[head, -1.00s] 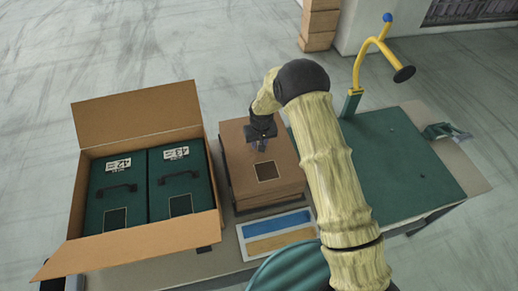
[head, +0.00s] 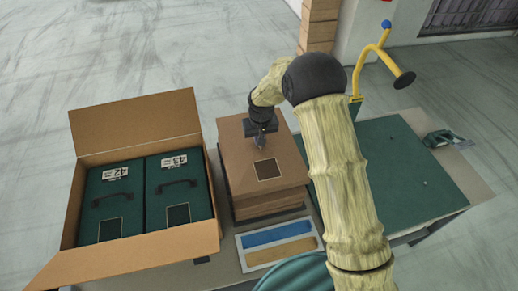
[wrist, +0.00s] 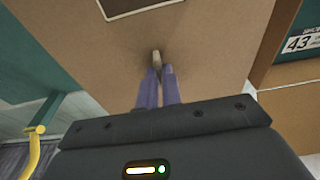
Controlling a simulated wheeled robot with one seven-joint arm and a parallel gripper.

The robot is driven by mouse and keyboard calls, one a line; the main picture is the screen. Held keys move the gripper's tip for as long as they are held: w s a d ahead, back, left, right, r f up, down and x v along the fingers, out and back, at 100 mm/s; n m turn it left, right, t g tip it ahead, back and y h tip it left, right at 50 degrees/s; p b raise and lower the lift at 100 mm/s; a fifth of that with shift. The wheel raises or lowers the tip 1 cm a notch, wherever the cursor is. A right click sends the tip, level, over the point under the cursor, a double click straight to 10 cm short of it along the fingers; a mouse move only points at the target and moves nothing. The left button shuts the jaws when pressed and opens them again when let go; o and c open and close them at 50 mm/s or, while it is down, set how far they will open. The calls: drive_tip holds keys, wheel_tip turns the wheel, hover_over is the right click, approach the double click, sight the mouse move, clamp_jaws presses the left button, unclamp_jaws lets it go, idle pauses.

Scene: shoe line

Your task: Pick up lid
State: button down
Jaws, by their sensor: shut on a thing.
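The lid (head: 235,160) is a brown cardboard top with a dark rectangle on it, on the box stack in the middle of the head view. In the wrist view the lid (wrist: 215,45) fills most of the picture. My gripper (head: 261,152) points down at the lid's far half. In the wrist view my gripper's (wrist: 160,70) two purple-blue fingers are closed on a small tan knob (wrist: 156,57) on the lid. The lid appears slightly raised above the box (head: 260,210), whose lower sides show beneath; the gap itself is unclear.
An open carton (head: 135,105) with two dark green boxes (head: 115,202) labelled 42 and 43 stands left. A tray (head: 278,244) with blue and tan pieces lies in front. The green table surface (head: 400,170) at right is largely clear; a yellow stand (head: 366,75) rises behind it.

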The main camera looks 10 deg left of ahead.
drive_tip(key=shift+a+r, duration=0.1)
drive_tip(key=shift+r, duration=1.6)
